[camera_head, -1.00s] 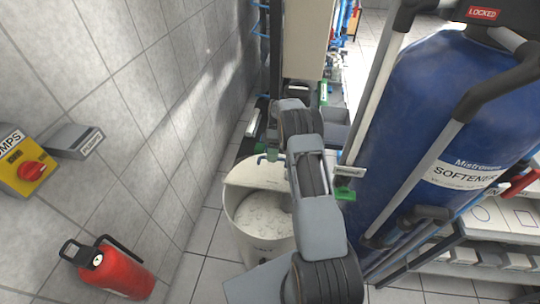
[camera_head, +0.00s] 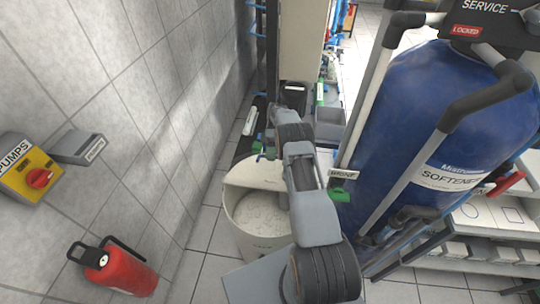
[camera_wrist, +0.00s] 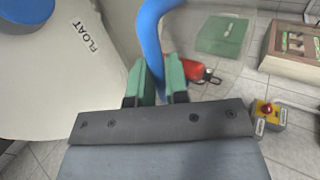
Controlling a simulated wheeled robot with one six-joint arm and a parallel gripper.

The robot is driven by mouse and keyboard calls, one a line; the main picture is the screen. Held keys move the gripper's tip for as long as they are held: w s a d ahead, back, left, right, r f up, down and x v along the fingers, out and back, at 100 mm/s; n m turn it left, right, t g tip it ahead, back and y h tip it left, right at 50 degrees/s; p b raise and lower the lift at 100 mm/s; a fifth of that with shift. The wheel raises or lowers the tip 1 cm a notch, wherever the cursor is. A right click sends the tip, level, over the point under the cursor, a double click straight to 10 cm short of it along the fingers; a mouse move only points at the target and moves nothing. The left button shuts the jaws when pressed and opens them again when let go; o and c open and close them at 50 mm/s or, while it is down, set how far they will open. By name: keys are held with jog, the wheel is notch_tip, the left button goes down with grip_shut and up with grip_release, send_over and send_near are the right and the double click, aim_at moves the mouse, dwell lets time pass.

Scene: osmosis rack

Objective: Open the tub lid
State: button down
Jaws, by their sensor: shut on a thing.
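The cream tub (camera_head: 262,240) stands on the floor below my arm, with pale lumpy contents showing in its open front part. A cream panel (camera_head: 252,172) covers its rear part; I cannot tell whether this is the lid. In the wrist view a cream surface (camera_wrist: 60,85) bears the label FLOAT and a blue round cap (camera_wrist: 27,8). My gripper (camera_wrist: 160,78) has green fingers, shut on a blue curved bar (camera_wrist: 150,35). In the head view, my gripper (camera_head: 266,152) is small, at the tub's far side.
A blue softener tank (camera_head: 430,120) with grey rails stands close on the right. A tiled wall is on the left, with a yellow pump switch (camera_head: 32,175) and a red extinguisher (camera_head: 118,270). Some floor is free between the wall and tub.

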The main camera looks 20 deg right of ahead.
aim_at(270, 161)
jog(key=c, duration=1.4)
grip_release()
jog(key=shift+s+f, duration=0.15)
jog(key=shift+f, duration=0.3)
jog(key=shift+o, duration=1.4)
jog(key=shift+r, duration=0.3)
notch_tip(270, 161, up, 3)
jog(key=p, duration=0.3)
jog(key=shift+r, duration=0.25)
jog(key=s+r, duration=0.2)
jog(key=s+a+r+b, duration=0.1)
jog(key=s+r, duration=0.1)
jog(key=r, duration=0.1)
jog(key=shift+s+r, duration=0.1)
jog(key=shift+s, duration=0.3)
jog(key=s+a+r+b, duration=0.1)
jog(key=s+r, duration=0.3)
jog(key=s, duration=0.4)
jog(key=shift+s+a+b, duration=0.4)
jog(key=shift+b, duration=0.5)
